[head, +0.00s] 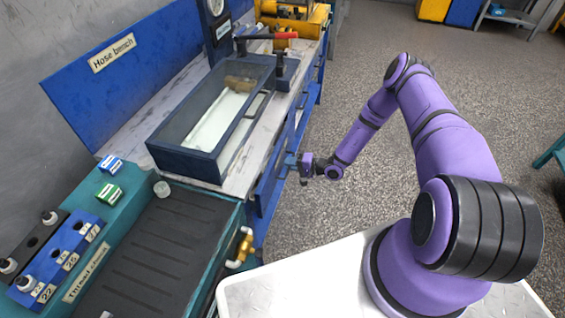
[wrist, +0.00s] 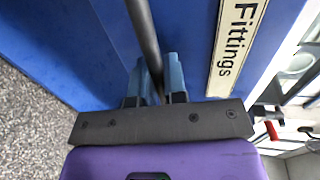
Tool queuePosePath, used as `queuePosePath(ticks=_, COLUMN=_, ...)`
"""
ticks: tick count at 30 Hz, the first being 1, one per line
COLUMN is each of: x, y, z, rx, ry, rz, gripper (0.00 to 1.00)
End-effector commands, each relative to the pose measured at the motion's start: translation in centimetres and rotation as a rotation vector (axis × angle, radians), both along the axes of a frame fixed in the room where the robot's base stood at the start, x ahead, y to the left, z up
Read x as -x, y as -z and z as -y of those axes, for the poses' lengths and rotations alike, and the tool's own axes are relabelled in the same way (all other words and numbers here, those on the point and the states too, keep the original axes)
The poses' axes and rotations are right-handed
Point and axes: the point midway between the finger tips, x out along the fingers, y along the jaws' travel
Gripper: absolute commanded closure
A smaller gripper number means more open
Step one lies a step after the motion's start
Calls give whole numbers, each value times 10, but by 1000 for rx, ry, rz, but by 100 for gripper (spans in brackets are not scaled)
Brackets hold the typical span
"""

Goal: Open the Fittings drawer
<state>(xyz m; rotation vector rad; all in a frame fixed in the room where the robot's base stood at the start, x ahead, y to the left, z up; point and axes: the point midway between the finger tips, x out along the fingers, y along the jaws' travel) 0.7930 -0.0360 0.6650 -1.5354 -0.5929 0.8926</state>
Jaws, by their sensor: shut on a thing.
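The Fittings drawer has a blue front that fills much of the wrist view, with a cream label (wrist: 236,45) reading "Fittings". Its dark bar handle (wrist: 143,32) runs down between my fingers. My gripper (wrist: 160,85) is shut on the handle, with one finger on each side of it. In the head view my gripper (head: 297,162) is at the blue front of the hose bench, below the bench top. The drawer (head: 271,183) is seen at a steep angle there, and the label cannot be read. I cannot tell whether the drawer stands out from the bench.
A blue-framed clear-lidded box (head: 183,160) stands on the hose bench top. A teal bench with a dark ribbed mat (head: 150,255) is at the front left, with a brass fitting (head: 244,246) at its side. The speckled floor (head: 330,70) right of the bench is clear.

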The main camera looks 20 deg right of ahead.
Motion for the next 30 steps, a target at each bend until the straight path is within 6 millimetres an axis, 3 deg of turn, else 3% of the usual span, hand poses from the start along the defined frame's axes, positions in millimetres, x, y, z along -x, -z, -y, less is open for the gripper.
queuePosePath(ticks=6, x=38, y=1, z=54, rx=1, ry=6, rz=-3, gripper=100)
queuePosePath(ticks=15, x=83, y=0, z=116, rx=2, ry=5, rz=-3, gripper=100)
queuePosePath(ticks=22, x=102, y=1, z=141, rx=1, ry=2, rz=-2, gripper=100)
queuePosePath(ticks=30, x=108, y=1, z=148, rx=1, ry=0, rz=-2, gripper=100)
